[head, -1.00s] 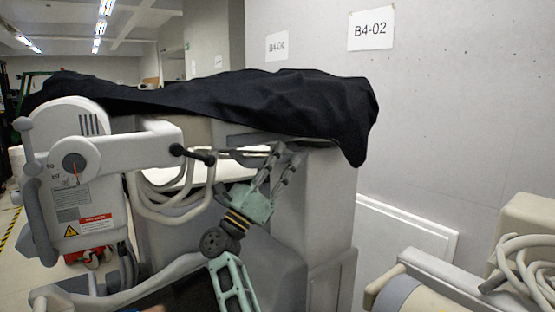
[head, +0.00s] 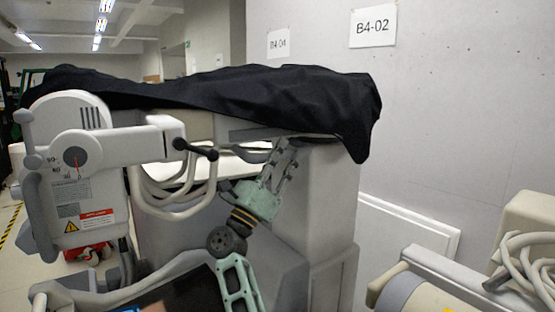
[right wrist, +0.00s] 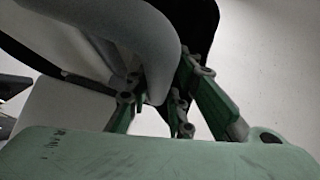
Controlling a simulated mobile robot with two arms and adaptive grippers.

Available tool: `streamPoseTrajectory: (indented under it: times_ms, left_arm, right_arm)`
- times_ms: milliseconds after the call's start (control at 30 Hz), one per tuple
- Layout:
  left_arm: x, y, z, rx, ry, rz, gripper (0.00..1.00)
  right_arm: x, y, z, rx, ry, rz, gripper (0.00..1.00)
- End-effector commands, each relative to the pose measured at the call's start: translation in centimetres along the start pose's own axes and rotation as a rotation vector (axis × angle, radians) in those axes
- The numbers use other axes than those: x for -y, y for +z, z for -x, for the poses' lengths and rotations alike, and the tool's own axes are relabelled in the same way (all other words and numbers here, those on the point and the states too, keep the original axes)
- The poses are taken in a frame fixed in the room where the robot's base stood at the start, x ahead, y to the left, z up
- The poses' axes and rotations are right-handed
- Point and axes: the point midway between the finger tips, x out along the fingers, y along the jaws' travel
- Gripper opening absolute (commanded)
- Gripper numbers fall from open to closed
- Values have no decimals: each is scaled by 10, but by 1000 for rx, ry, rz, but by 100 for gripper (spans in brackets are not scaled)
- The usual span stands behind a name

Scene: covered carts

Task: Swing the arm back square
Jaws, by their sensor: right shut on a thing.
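A white jointed arm (head: 125,147) comes off a rounded white unit (head: 78,115) with a red-pointer dial at the left of the head view. It reaches right, under a black cover, to a black-knobbed lever (head: 200,150). My right gripper (head: 284,155) reaches up beside a pale column, its fingertips at the grey edge below the cover. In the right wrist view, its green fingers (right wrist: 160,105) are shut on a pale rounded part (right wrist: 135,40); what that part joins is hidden. My left gripper is not in view.
The black cover (head: 240,97) drapes over the cart top and hangs at its right corner. White looped cables (head: 170,200) hang below the arm. Another machine with coiled hoses (head: 525,265) stands lower right. A grey wall (head: 465,110) closes the right side.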

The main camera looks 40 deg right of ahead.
Motion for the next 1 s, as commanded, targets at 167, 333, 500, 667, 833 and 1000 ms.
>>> streamPoseTrajectory:
  times_ms: [167,333,500,667,833,1000]
  left_arm:
    - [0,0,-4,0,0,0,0]
    - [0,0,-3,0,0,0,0]
    - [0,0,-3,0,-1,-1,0]
    - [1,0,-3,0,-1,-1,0]
    - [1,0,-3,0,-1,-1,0]
    - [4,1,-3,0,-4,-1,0]
  right_arm:
    - [8,-9,-1,-8,0,-14,0]
    - [9,-10,-2,-11,-2,-13,0]
    - [9,-10,-2,-10,-3,-13,29]
    - [8,-8,-2,-7,0,-12,37]
    - [8,-7,-2,-5,2,-12,37]
    - [7,-7,6,-4,4,-12,37]
